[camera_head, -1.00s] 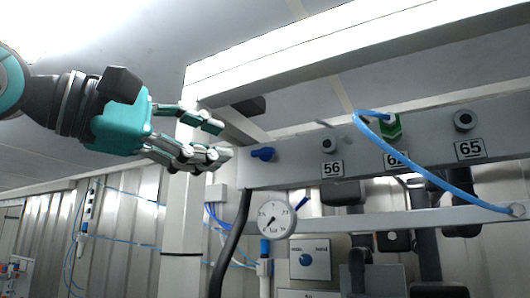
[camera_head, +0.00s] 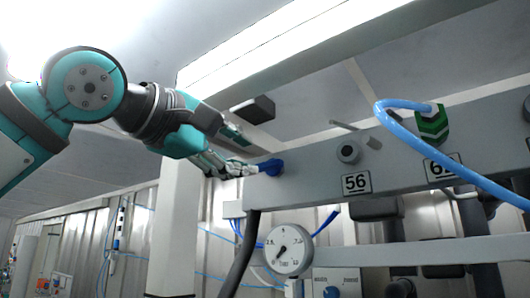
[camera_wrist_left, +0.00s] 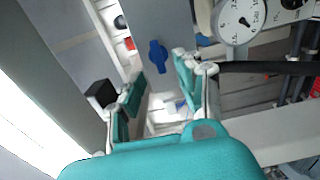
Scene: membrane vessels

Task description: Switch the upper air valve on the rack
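The blue air valve handle (camera_head: 271,167) sits on the left end of the grey rack beam, left of the label 56. My left gripper (camera_head: 240,158) comes in from the left, its fingertips close to the handle. In the left wrist view the blue handle (camera_wrist_left: 158,56) appears in the gap between the two teal fingers of my left gripper (camera_wrist_left: 160,73), which stand apart. The handle shows free space on both sides there; I cannot tell whether a fingertip touches it. My right gripper is not in view.
A round gauge (camera_head: 289,249) hangs below the beam, beside a black hose (camera_head: 238,262). A blue tube (camera_head: 410,137) loops from a green fitting (camera_head: 432,124) at the right. A grey knob (camera_head: 348,152) sits above label 56. A white post (camera_head: 180,225) stands left of the beam.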

